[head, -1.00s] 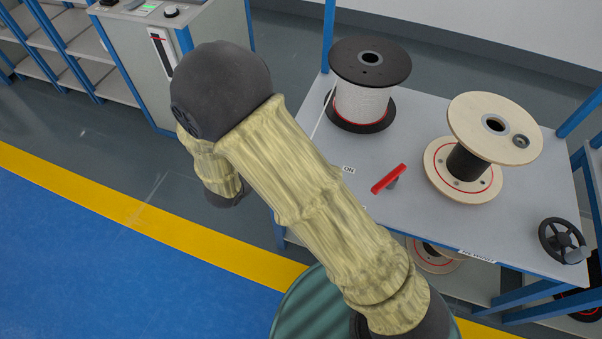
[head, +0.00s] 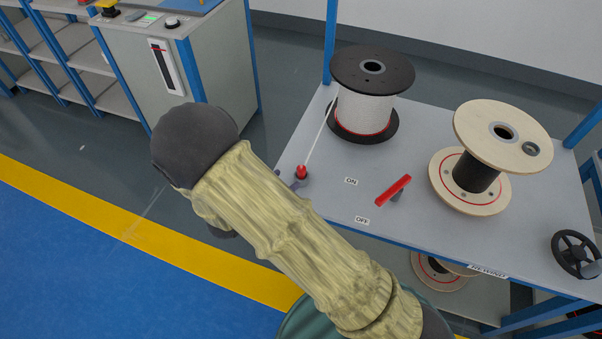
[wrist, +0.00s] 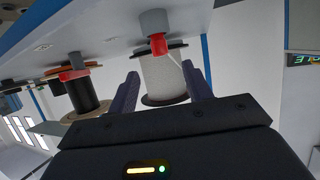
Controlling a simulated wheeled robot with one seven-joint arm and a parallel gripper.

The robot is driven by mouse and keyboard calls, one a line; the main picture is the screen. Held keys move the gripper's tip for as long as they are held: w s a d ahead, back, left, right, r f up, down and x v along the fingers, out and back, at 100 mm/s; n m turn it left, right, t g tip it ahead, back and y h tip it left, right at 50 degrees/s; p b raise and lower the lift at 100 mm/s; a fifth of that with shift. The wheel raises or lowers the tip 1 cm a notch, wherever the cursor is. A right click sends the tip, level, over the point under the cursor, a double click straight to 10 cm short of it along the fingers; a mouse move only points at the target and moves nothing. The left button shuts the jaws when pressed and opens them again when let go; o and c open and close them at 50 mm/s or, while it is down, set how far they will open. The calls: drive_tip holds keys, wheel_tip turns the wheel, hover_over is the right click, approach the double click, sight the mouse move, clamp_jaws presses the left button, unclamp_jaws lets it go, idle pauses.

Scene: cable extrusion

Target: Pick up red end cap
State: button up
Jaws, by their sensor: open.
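The red end cap (head: 301,171) sits at the end of the white cable, by the left edge of the grey table, with a small grey piece at its base. In the wrist view the red end cap (wrist: 159,45) shows against a grey cylinder, ahead of the gap between my fingers. My gripper (wrist: 160,70) is open and empty, one dark finger on each side of that gap. In the head view only bits of the fingers show close around the cap; my arm hides the rest. I cannot tell whether they touch it.
A white cable spool (head: 364,105) with black flanges stands behind the cap. A wooden spool (head: 478,195) stands to the right. A red lever (head: 394,190) is on the table (head: 330,205) beside ON and OFF labels. A black handwheel (head: 574,254) is at far right.

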sight(305, 168)
drive_tip(key=b+x, duration=0.1)
drive_tip(key=x, duration=0.5)
drive_tip(key=shift+w+d, duration=0.1)
drive_tip(key=shift+w, duration=0.1)
drive_tip(key=x, duration=0.2)
drive_tip(key=b+x, duration=0.1)
drive_tip(key=x, duration=0.1)
drive_tip(key=shift+f, duration=0.5)
drive_tip(key=shift+w+d+f+b, duration=0.15)
drive_tip(key=shift+w+d+b, duration=0.15)
drive_tip(key=shift+w+d, duration=0.05)
drive_tip(key=shift+c, duration=0.2)
drive_tip(key=c, duration=1)
